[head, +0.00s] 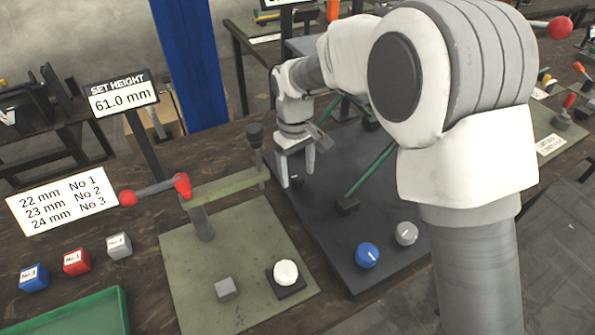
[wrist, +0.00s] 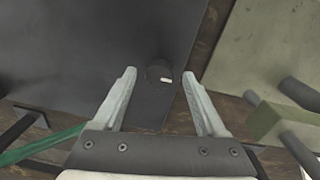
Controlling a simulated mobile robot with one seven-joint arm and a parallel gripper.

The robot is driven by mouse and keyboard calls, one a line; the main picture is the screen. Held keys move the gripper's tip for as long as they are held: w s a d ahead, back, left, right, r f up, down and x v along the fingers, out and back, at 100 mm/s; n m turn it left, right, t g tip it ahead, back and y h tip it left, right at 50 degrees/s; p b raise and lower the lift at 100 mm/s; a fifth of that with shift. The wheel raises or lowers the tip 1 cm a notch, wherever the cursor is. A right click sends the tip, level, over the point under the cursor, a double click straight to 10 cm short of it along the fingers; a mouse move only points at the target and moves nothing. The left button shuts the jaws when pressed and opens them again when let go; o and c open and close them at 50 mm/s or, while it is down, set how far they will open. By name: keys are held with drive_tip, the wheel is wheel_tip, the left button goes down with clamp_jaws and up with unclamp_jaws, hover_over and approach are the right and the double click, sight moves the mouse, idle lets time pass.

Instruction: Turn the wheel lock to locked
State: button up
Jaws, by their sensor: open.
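My gripper (head: 296,178) is open and empty, pointing down over the far left part of a dark base plate (head: 318,228). In the wrist view a small dark round knob (wrist: 157,70) with a short white mark stands on this plate (wrist: 95,45). It appears between my two spread fingertips, with no clear contact. No label names it as the wheel lock, and I cannot tell which setting the mark means. In the head view it is mostly hidden by my gripper. A blue knob (head: 367,255) and a grey knob (head: 406,233) sit at the plate's near end.
A green press plate (head: 195,270) lies to the left, with an arm bar (head: 225,187), a red-ended lever (head: 155,189) and a white button (head: 286,272). Green struts (head: 371,170) rise close to my gripper. A sign (head: 122,98) reads "SET HEIGHT 61.0 mm". Numbered blocks (head: 76,261) stand far left.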

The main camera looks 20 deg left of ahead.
sight(296, 177)
wheel_tip(296, 177, up, 11)
drive_tip(key=p, duration=0.1)
drive_tip(key=shift+s+r+p, duration=0.15)
drive_tip(key=shift+s+p, duration=0.05)
drive_tip(key=shift+p, duration=0.15)
idle(0.4)
